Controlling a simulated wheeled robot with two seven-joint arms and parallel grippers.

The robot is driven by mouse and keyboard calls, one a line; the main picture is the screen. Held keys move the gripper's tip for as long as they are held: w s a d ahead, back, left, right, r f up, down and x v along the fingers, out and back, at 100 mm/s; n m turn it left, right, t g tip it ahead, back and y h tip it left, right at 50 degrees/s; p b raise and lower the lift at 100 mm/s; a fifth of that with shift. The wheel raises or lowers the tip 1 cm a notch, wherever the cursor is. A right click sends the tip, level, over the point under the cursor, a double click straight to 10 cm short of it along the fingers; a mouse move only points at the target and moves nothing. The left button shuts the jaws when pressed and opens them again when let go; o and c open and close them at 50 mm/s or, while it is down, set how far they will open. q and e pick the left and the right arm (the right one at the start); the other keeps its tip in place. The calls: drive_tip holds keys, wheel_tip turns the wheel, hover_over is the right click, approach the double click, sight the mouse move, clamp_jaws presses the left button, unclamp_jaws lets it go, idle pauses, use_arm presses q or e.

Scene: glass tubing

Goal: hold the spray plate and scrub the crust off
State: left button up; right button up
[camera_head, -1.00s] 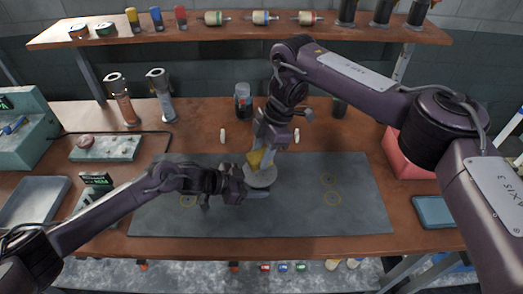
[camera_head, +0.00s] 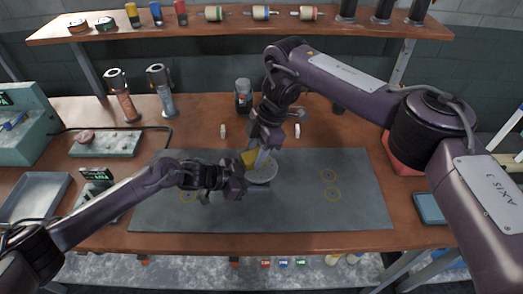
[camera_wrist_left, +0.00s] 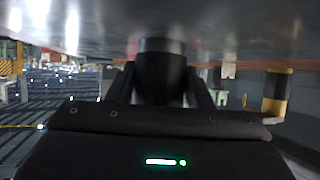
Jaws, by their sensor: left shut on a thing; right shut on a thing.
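In the left wrist view the gripper (camera_wrist_left: 162,75) is shut around a dark cylindrical part below a wide, shiny underside. I cannot make out the crust on the plate.
The grey mat (camera_head: 330,215) has free room to the right, with yellow rings marked on it. Two small white pegs stand behind the mat. A dark jar (camera_head: 243,97) stands at the back. A red bin (camera_head: 402,160) and a blue tray (camera_head: 428,208) are at the right.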

sight(243, 157)
drive_tip(key=shift+s+a, duration=0.2)
drive_tip(key=shift+a, duration=0.7)
drive_tip(key=shift+s+a+r, duration=0.1)
drive_tip(key=shift+s+a, duration=0.05)
drive_tip(key=shift+a, duration=0.45)
drive_tip(key=shift+c, duration=1.1)
drive_tip(key=shift+w+d+r, duration=0.1)
drive_tip(key=shift+w+d, duration=0.1)
drive_tip(key=shift+d, duration=0.95)
drive_tip(key=shift+w+d+r, duration=0.1)
drive_tip(key=shift+w+d, duration=0.1)
drive_tip(key=shift+d, duration=0.9)
drive_tip(key=shift+a+r, duration=0.1)
drive_tip(key=shift+r, duration=2.85)
drive_tip(key=shift+r, duration=0.1)
wheel_tip(243, 157, up, 3)
drive_tip(key=shift+a+f, duration=0.1)
drive_tip(key=shift+f, duration=0.05)
